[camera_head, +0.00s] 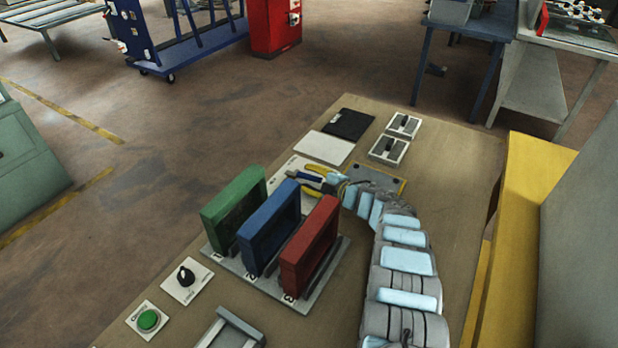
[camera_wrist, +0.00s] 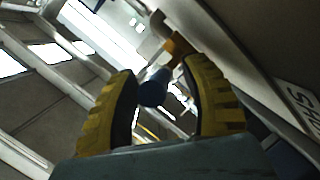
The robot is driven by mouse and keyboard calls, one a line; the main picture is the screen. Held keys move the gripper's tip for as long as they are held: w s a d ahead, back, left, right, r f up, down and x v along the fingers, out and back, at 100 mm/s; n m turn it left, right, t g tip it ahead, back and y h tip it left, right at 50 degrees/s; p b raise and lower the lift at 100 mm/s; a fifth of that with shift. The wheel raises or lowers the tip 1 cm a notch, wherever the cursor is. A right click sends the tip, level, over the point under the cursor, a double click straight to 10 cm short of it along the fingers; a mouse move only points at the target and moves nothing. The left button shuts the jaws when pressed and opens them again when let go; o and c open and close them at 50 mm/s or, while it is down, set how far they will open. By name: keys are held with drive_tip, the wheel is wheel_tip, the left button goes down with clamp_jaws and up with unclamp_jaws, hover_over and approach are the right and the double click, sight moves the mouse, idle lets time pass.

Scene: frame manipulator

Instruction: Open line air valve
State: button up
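My gripper (camera_head: 311,176) has yellow fingers and reaches over the table beside the blue frame's far end. In the wrist view, its two ribbed yellow fingers (camera_wrist: 163,82) stand apart. A blue cylindrical handle (camera_wrist: 153,88) shows in the gap between them, nearer the left finger. An orange-brown fitting (camera_wrist: 178,47) with a pale curved pipe sits just beyond it; it looks like the air valve. I cannot tell whether the fingers touch the handle. In the head view the valve is not clear behind my gripper and the frames.
Green (camera_head: 234,210), blue (camera_head: 270,228) and red (camera_head: 310,245) frames stand upright in a grey rack beside my arm. A black knob (camera_head: 186,275) and green button (camera_head: 149,320) lie near left. Two switches (camera_head: 389,149) sit at the back. A yellow cabinet (camera_head: 535,215) stands right.

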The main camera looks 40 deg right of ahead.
drive_tip(key=shift+s, duration=0.1)
drive_tip(key=shift+s+d+r, duration=0.15)
drive_tip(key=shift+s+r, duration=0.05)
drive_tip(key=shift+s, duration=0.4)
drive_tip(key=shift+v, duration=5.2)
drive_tip(key=shift+s, duration=0.1)
